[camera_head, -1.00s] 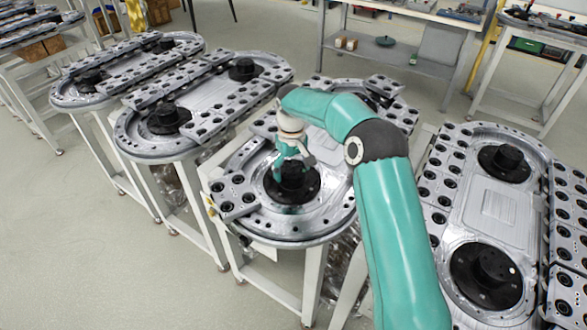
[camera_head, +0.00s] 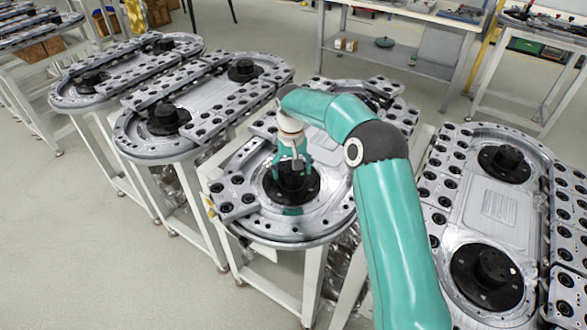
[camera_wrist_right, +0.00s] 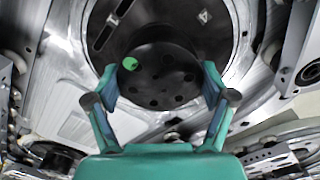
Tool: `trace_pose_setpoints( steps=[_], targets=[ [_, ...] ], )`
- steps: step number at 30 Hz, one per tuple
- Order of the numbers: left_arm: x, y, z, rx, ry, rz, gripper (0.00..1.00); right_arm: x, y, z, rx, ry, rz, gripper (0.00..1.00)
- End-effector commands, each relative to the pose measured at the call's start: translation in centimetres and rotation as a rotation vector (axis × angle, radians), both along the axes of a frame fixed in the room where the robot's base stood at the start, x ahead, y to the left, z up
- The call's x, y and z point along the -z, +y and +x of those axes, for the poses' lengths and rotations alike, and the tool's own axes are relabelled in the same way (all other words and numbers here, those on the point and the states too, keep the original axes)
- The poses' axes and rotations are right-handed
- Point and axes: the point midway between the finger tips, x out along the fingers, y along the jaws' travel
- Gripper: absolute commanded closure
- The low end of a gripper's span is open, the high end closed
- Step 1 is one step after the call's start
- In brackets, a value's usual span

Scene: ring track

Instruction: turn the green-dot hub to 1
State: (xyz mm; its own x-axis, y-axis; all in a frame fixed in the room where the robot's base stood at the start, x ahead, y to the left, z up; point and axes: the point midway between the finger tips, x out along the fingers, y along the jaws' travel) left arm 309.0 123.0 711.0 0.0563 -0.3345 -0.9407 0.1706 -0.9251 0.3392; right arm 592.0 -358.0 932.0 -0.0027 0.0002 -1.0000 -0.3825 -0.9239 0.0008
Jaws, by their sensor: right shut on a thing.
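The black green-dot hub (camera_head: 291,181) stands on its dark round plate near the front end of the middle ring track. In the right wrist view the hub (camera_wrist_right: 165,82) shows several holes and a green dot (camera_wrist_right: 130,63) toward its upper left. A light "4" mark (camera_wrist_right: 204,17) shows on the plate at upper right, and a light slot-like mark (camera_wrist_right: 122,8) at upper left. My right gripper (camera_head: 291,165) reaches down from above, its teal fingers on opposite sides of the hub, shut on it. It also shows in the wrist view (camera_wrist_right: 159,84). I see no "1" clearly. My left gripper is out of view.
Metal link blocks (camera_head: 233,193) line the track beside the hub. Other ring tracks stand to the left (camera_head: 205,118) and right (camera_head: 495,215). A workbench (camera_head: 400,68) is at the back. The floor at lower left is clear.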

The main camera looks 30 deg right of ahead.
Motion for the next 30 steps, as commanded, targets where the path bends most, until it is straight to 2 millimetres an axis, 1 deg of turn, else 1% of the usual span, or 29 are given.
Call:
trace_pose_setpoints(
  steps=[1,2,3,5,15,19,23,30],
  targets=[
    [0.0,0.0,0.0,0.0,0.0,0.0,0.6,-0.4,-0.1,0.4,0.0,-0.018,-0.003,0.53],
    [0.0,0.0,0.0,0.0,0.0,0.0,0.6,-0.4,-0.1,0.4,0.0,-0.018,-0.003,0.16],
    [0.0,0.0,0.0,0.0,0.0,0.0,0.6,-0.4,-0.1,0.4,0.0,-0.017,-0.003,0.1],
    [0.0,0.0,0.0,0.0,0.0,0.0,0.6,-0.4,0.0,0.4,0.0,-0.015,-0.002,0.0],
    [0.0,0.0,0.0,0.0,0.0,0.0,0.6,-0.2,0.0,0.1,0.0,-0.006,0.0,0.0],
    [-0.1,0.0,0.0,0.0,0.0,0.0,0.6,-0.8,0.0,0.2,0.0,-0.007,-0.001,0.0],
    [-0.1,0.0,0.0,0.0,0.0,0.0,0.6,-2.5,-0.1,0.2,0.001,-0.009,-0.001,0.0],
    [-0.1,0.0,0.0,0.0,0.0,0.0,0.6,-7.3,0.0,0.4,0.0,-0.011,-0.001,0.0]
  ],
)
